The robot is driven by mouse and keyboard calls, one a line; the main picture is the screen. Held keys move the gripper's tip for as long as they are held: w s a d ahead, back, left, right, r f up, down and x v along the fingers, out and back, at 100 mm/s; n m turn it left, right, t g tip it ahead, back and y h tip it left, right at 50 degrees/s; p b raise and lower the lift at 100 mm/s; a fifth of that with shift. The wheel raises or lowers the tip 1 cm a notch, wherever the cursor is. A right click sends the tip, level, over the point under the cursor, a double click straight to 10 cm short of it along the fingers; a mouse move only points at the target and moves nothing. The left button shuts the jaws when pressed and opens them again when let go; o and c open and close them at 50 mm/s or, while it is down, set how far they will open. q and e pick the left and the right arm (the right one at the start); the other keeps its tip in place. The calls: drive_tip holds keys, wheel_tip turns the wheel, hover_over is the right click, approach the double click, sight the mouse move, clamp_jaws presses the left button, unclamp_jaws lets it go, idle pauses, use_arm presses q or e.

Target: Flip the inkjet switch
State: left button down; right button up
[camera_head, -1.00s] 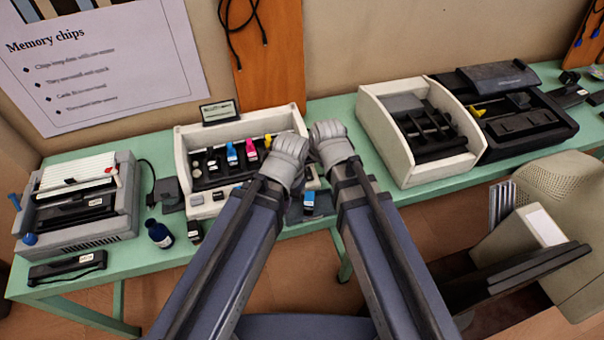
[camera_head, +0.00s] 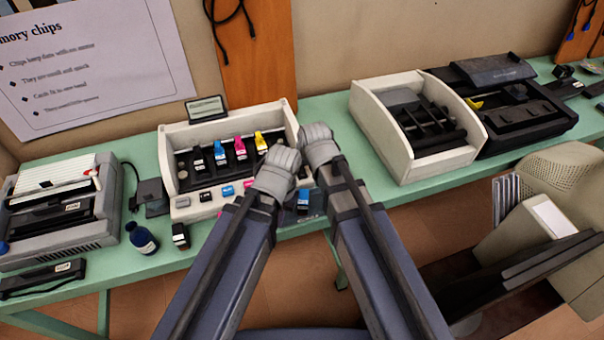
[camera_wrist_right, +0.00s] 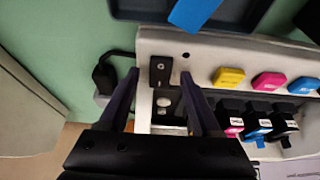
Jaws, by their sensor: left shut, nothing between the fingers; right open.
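The inkjet printer (camera_head: 170,160) is the cream open-topped unit on the green table, with black, cyan, magenta and yellow cartridges inside. Its switch, a small black rocker (camera_wrist_right: 160,70), shows in the right wrist view at the end of the front panel, beside the yellow button. In the head view my grippers and arms hide that switch. My right gripper (camera_wrist_right: 160,82) is open and empty, with one fingertip on each side of the switch; I cannot tell whether they touch the panel. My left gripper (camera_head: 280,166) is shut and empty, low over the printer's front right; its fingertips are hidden.
A blue ink bottle (camera_head: 142,238) and a small black cartridge (camera_head: 180,236) stand before the printer. A grey printer (camera_head: 60,220) is at left; a cream open unit (camera_head: 370,130) stands to the right. A black plug (camera_wrist_right: 104,78) and cable lie near the switch.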

clamp_jaws()
idle(0.6)
